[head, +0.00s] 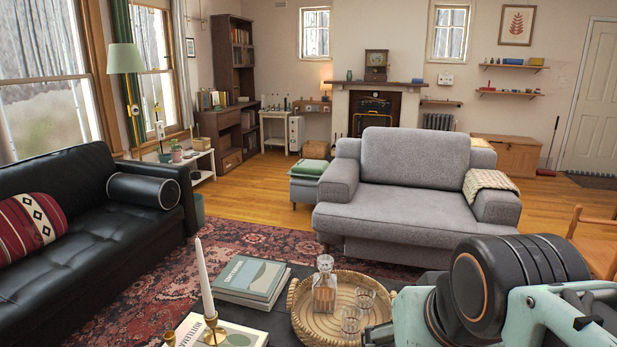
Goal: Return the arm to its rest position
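Part of my arm (510,285) shows at the bottom right of the head view, with a thick black ringed joint and pale green links. It is bent and cut off by the bottom and right picture edges. I cannot make out my gripper's fingers, and no held object shows. The arm covers part of the space right of the round woven tray (300,325) and in front of the grey armchair (410,165). I cannot tell whether the arm touches anything.
The tray, on a dark low table, holds a glass decanter (324,285) and glasses (365,298). Books (250,280) and a candle (203,280) stand left of it. A black sofa (80,240) is at left, a wooden chair (597,240) at right. Wooden floor (255,190) is open behind.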

